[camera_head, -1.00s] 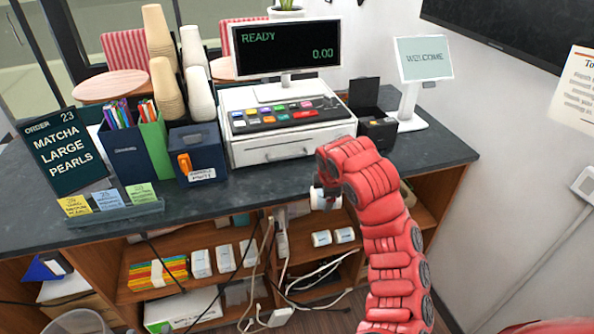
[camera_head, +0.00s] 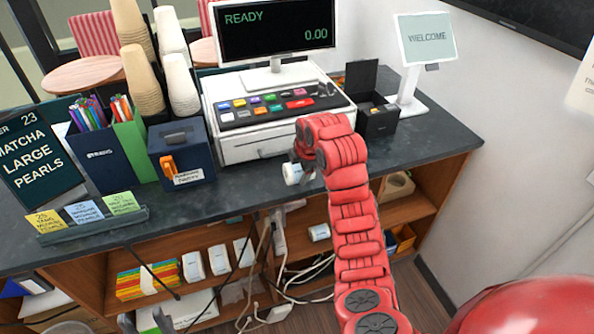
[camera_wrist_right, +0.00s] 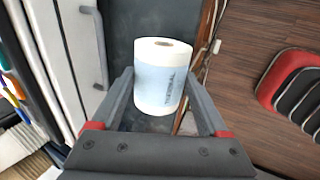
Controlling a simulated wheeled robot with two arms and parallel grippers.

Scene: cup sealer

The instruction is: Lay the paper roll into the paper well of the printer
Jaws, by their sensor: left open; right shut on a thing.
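The white paper roll (camera_head: 292,173) is held in my right gripper (camera_head: 299,172), at the counter's front edge before the cash drawer. In the right wrist view the roll (camera_wrist_right: 161,85) sits between the two fingers of the right gripper (camera_wrist_right: 160,92), its cored end facing up in the picture. The black printer (camera_head: 378,124) stands on the counter, right of and behind the roll, with its lid (camera_head: 360,82) raised. The inside of its well is only partly visible. My left gripper (camera_head: 146,322) is open and empty at the bottom left edge, partly cut off.
The cash register (camera_head: 262,146) is behind the roll, and the welcome screen stand (camera_head: 405,98) is behind the printer. A blue box (camera_head: 182,155) stands to the left. Another roll (camera_head: 319,232) lies on the shelf below. The counter strip before the printer is partly covered by my right arm.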

